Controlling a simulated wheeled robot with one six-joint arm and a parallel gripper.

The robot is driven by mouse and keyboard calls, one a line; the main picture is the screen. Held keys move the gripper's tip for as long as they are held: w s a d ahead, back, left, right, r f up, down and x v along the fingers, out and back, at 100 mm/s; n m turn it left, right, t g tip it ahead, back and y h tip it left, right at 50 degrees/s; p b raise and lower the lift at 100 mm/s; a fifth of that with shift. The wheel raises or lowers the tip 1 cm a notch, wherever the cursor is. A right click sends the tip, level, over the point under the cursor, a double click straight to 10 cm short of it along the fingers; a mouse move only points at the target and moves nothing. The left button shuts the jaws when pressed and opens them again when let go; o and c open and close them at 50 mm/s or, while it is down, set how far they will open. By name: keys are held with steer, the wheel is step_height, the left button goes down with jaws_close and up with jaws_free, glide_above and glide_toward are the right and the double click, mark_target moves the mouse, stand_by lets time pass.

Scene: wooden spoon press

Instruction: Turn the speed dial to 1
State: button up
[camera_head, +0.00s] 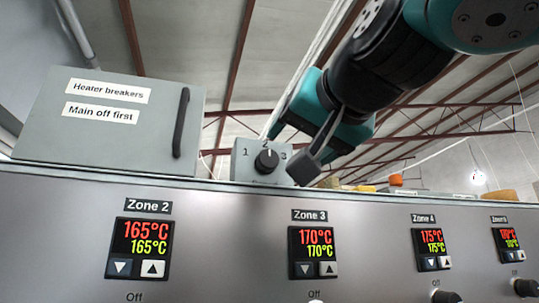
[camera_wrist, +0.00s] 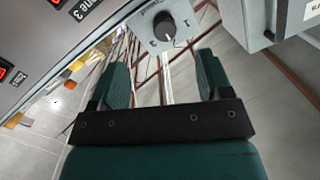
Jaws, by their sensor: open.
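The speed dial (camera_head: 266,160) is a round black knob on a small grey box (camera_head: 243,171) standing on top of the panel. Its white mark points about straight up, between the 1 on the left and the 3 on the right, at about the 2. In the wrist view the dial (camera_wrist: 164,25) appears upside down, with its mark pointing down. My gripper (camera_head: 297,142) is close to the dial, above and right of it in the head view. Its two teal fingers are apart with nothing between them (camera_wrist: 162,62). The dial lies beyond the fingertips, apart from them.
A grey heater breaker cabinet (camera_head: 60,135) with a dark handle (camera_head: 181,122) stands left of the dial box. Below is the steel panel (camera_head: 230,230) with several temperature displays, including Zone 3 (camera_head: 313,252). An orange knob (camera_head: 396,180) shows behind the panel's top edge at right.

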step_height(320, 180, up, 3)
steer(key=s+d+m, duration=0.1)
steer(key=m, duration=0.1)
steer(key=p, duration=0.6)
glide_toward(270, 158)
steer(key=shift+t+h, duration=0.4)
steer(key=x, duration=0.9)
steer(key=shift+a, duration=0.35)
steer(key=shift+w+a+f, duration=0.1)
steer(key=shift+w+f, duration=0.05)
steer(key=shift+w, duration=0.2)
steer(key=c, duration=0.9)
